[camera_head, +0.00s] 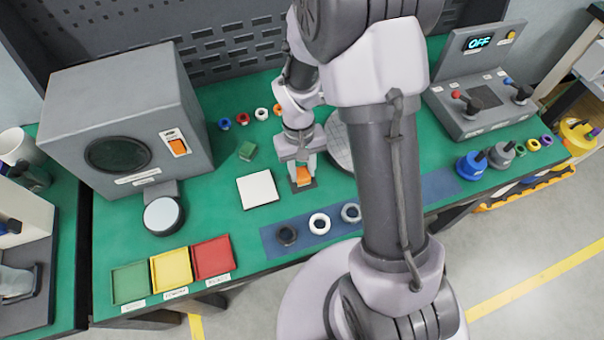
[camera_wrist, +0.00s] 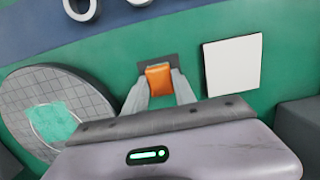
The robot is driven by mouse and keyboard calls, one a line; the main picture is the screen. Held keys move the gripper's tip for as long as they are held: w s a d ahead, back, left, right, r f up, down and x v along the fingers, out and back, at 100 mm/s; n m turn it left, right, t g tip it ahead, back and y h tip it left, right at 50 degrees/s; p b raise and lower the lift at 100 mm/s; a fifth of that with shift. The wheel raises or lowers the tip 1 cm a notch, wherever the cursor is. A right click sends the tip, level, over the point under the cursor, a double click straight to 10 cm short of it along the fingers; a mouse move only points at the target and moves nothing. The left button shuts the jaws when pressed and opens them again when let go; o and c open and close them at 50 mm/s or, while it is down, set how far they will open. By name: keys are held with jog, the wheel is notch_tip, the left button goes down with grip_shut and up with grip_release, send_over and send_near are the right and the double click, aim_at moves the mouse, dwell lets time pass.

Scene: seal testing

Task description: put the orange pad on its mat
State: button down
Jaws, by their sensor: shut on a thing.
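The orange pad (camera_head: 303,173) is a small block between the fingers of my gripper (camera_head: 302,176), which is shut on it. In the wrist view the pad (camera_wrist: 159,79) shows between the two grey fingertips (camera_wrist: 159,86). A small dark grey mat (camera_head: 304,188) lies on the green bench top right at the pad. The mat also shows behind the pad in the wrist view (camera_wrist: 157,60). The pad overlaps the mat in both views; I cannot tell if it touches it.
A round gridded plate (camera_head: 341,148) is to the right, partly behind my arm. A blue strip (camera_head: 300,241) with several rings lies in front.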

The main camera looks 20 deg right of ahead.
jog(key=shift+f, duration=0.75)
jog(key=shift+r, duration=0.2)
jog(key=shift+f, duration=0.15)
jog(key=c, duration=1)
grip_release()
